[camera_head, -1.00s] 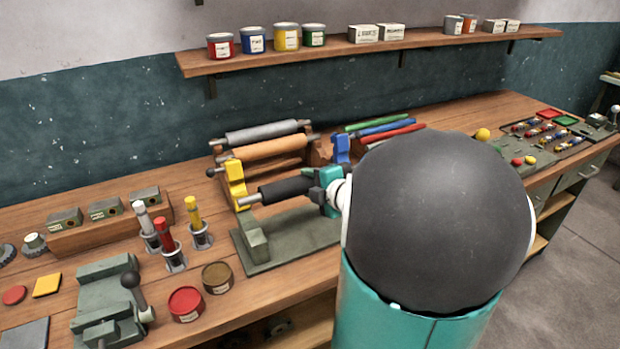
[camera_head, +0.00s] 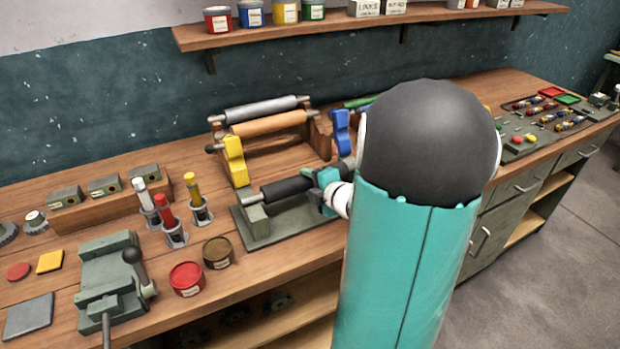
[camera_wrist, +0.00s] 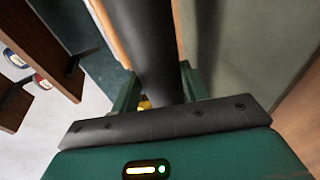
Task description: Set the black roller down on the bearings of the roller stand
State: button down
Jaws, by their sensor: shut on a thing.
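The black roller (camera_head: 287,190) lies roughly level over the grey-green roller stand (camera_head: 262,240). Its left metal end is at the top of the stand's left upright; I cannot tell whether it rests in the bearing or sits just above it. In the wrist view the roller (camera_wrist: 148,45) runs up the picture from between the gripper's fingers (camera_wrist: 158,88).
A yellow bracket (camera_head: 235,160) and a blue bracket (camera_head: 341,133) stand behind the stand, by a rack with grey and orange rollers (camera_head: 268,124). Red and brown tins (camera_head: 187,279) and capped tubes (camera_head: 172,222) stand left of it. A vise-like tool (camera_head: 108,275) lies further left.

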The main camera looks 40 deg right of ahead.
dwell(0.3)
jog(key=c, duration=0.7)
grip_release()
jog(key=shift+o, duration=0.2)
jog(key=shift+f, duration=0.1)
jog(key=v, duration=1.3)
jog(key=shift+s, duration=0.4)
